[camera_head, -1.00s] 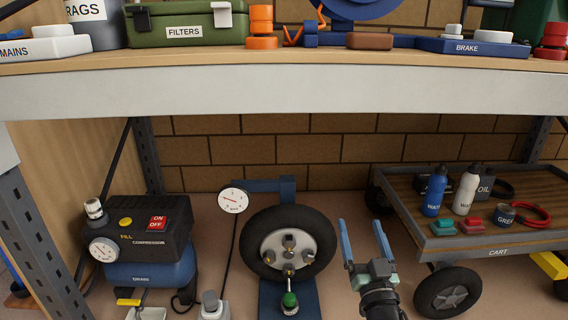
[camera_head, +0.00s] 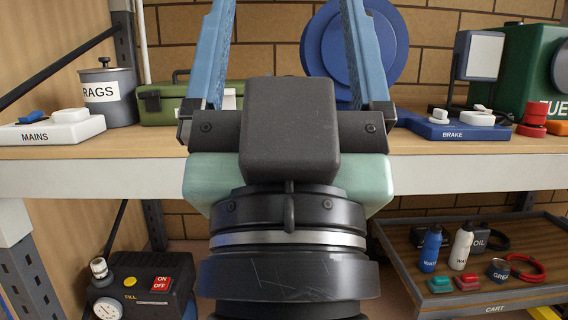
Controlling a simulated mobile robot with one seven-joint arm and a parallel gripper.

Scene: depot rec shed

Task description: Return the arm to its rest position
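My gripper (camera_head: 285,60) is large in the middle of the head view, raised in front of the workbench with its two blue fingers pointing up. The fingers are wide apart, and nothing is seen held between them. My arm below it hides the middle of the bench edge and most of the space under the bench, including where the wheel stood in the earlier frame.
On the bench (camera_head: 90,148) stand the MAINS switch block (camera_head: 50,130), RAGS can (camera_head: 108,95), green case (camera_head: 160,108) and BRAKE block (camera_head: 455,130). The compressor (camera_head: 150,285) is below left. The cart (camera_head: 490,298) with bottles is below right.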

